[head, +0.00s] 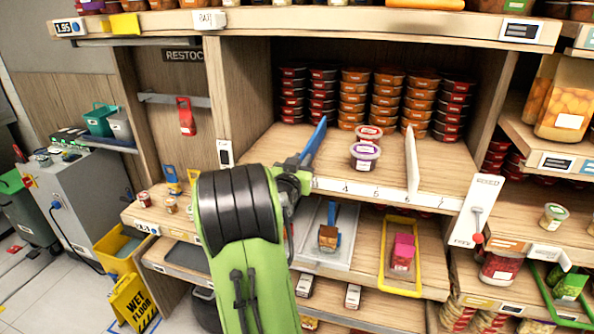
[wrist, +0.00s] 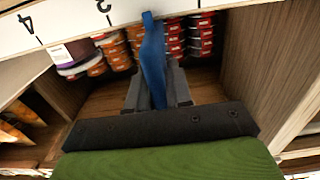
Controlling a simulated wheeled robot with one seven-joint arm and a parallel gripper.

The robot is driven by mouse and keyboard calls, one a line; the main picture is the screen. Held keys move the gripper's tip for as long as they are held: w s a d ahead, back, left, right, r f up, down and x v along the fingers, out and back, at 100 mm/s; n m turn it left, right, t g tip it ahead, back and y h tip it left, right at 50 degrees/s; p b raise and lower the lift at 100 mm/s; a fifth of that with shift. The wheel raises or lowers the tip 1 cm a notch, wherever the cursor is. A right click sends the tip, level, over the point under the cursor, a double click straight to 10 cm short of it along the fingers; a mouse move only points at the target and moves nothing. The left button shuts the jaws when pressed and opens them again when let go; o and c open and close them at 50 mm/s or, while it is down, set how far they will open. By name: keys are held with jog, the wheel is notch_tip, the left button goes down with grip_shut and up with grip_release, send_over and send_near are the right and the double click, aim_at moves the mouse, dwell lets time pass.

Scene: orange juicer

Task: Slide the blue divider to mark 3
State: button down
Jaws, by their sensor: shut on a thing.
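The blue divider (head: 316,138) stands upright on the middle shelf, left of the visible marks 4 to 7. My gripper (head: 298,165) is at its front end and covers the lower marks in the head view. In the wrist view, the blue divider (wrist: 152,62) sits between the fingers of my gripper (wrist: 156,95), which is shut on it. The number strip (wrist: 65,22) appears upside down there. Mark 3 (wrist: 96,8) is just left of the divider in that view, with mark 4 farther left. The divider's front tab is apart from mark 3.
A white divider (head: 411,160) stands farther right, near mark 6. Several stacks of red and orange tubs (head: 353,97) line the back. A shelf side wall (wrist: 265,60) is at right in the wrist view.

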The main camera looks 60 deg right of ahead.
jog(key=s, duration=0.3)
jog(key=shift+s+d, duration=0.25)
jog(key=shift+s, duration=0.05)
jog(key=c, duration=1.1)
grip_release()
jog(key=a+b, duration=0.2)
jog(key=a, duration=0.3)
jog(key=s+a+b, duration=0.1)
jog(key=a+b, duration=0.1)
jog(key=a, duration=0.3)
jog(key=s+a+b, duration=0.1)
jog(key=a+b, duration=0.1)
jog(key=a, duration=0.3)
jog(key=shift+s+a, duration=0.2)
jog(key=shift+a, duration=0.1)
